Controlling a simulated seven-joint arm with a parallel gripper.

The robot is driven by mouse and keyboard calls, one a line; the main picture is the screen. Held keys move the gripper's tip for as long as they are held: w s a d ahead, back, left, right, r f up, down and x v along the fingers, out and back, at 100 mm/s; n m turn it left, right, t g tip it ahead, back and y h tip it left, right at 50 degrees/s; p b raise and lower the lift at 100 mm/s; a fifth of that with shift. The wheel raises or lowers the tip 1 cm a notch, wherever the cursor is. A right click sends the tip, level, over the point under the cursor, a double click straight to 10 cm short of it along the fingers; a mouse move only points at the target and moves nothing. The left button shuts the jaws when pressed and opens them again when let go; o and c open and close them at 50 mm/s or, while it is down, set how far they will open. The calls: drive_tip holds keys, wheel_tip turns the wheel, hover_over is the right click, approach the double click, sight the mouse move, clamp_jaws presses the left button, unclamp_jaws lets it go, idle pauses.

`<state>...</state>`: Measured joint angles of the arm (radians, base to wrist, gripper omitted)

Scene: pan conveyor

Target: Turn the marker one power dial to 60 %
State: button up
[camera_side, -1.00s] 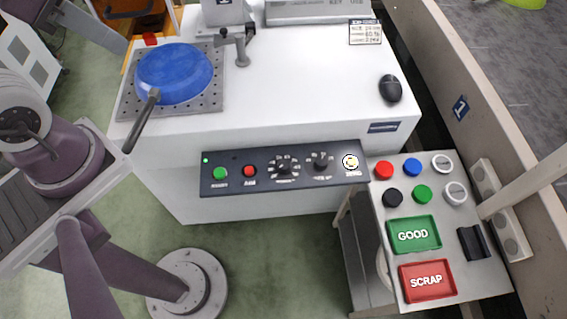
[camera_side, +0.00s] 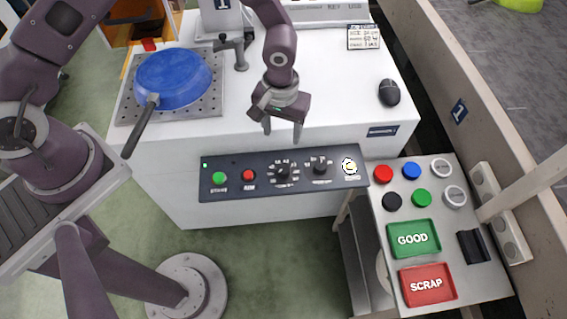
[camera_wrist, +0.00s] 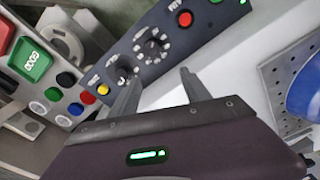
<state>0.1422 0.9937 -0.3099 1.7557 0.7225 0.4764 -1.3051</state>
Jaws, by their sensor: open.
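The control panel (camera_side: 235,184) on the front of the white cabinet carries two black dials with white scale marks. The left dial (camera_side: 283,171), next to the red button, shows in the wrist view (camera_wrist: 152,46). The right dial (camera_side: 320,168), nearer the yellow button, also shows there (camera_wrist: 122,71). Their lettering is too small to tell which is the power dial or its setting. My gripper (camera_side: 282,137) points down, its fingers apart and empty, above and behind the left dial and not visibly touching it. In the wrist view both fingers (camera_wrist: 160,80) reach toward the panel.
The panel also has a green button (camera_side: 219,178), a red button (camera_side: 249,174) and a yellow button (camera_side: 350,165). A blue pan (camera_side: 172,78) lies on the perforated plate, its handle jutting forward. A button console (camera_side: 460,228) with GOOD and SCRAP stands right. A mouse (camera_side: 389,92) sits on the cabinet.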

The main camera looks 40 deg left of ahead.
hover_over(284, 168)
drive_tip(key=shift+n+g, duration=0.3)
wheel_tip(284, 168, down, 5)
drive_tip(key=shift+f, duration=0.1)
wheel_tip(284, 168, down, 7)
drive_tip(key=shift+s+f, duration=0.1)
clamp_jaws()
